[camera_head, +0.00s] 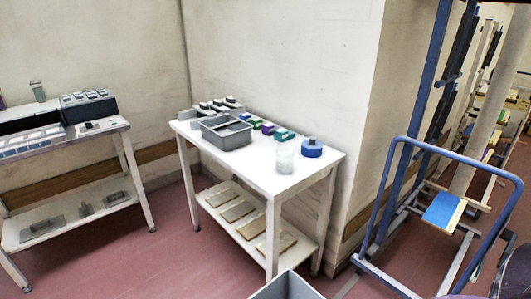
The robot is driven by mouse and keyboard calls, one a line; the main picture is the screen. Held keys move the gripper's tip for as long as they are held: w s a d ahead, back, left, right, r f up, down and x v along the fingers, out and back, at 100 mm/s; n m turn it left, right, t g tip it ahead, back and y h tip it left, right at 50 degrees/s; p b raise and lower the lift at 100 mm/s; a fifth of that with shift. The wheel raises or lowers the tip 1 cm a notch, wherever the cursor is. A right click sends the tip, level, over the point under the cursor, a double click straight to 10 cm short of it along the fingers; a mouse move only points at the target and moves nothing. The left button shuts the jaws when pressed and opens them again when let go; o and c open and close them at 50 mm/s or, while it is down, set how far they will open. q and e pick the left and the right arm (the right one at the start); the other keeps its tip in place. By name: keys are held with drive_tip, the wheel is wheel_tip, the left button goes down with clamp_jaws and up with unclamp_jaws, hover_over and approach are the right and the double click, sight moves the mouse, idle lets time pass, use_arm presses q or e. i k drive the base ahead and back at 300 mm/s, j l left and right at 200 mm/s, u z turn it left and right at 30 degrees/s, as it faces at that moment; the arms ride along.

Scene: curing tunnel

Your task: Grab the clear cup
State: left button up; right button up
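The clear cup (285,160) stands upright on the white table (262,176) in the middle of the view, close to the table's front right part. It is see-through and looks empty, though it is too small to be sure. A blue round object (311,149) with a dark top stands just right of it. Neither of my grippers shows in the view.
A second bench (62,137) is at left. A blue-framed cart (408,141) stands at right. Red floor (185,255) lies open in front.

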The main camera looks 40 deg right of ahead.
sight(285, 161)
drive_tip(key=i, duration=1.35)
drive_tip(key=i+j+z, duration=0.1)
drive_tip(key=i, duration=1.25)
drive_tip(key=i+z, duration=0.15)
drive_tip(key=z, duration=1.15)
